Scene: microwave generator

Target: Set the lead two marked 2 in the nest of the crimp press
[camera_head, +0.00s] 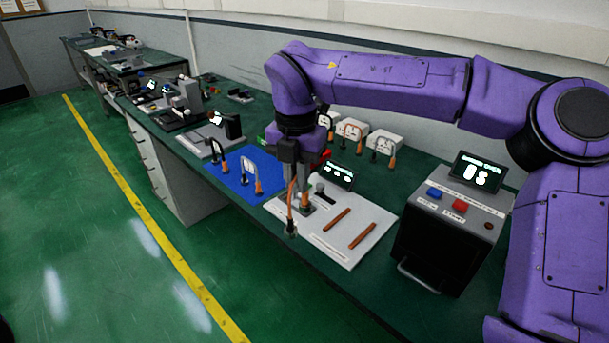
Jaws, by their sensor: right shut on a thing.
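My right gripper (304,200) points down over the near left part of a light board (345,250). It is shut on a lead (291,208), a curved orange and dark piece whose lower end hangs near the board's left edge. I cannot read a number on it. A small dark display (336,174) stands at the back of the board, beside the gripper. Two brown rods (362,236) lie on the board's right part. I cannot tell for sure which piece is the crimp press, and its nest is not clear. My left gripper is not in view.
A blue mat (232,180) with orange-ended leads lies left of the board. White blocks (383,146) with leads stand behind. A dark box (448,232) with a display, blue and red buttons stands at right. Another light base (200,142) with black parts lies farther left.

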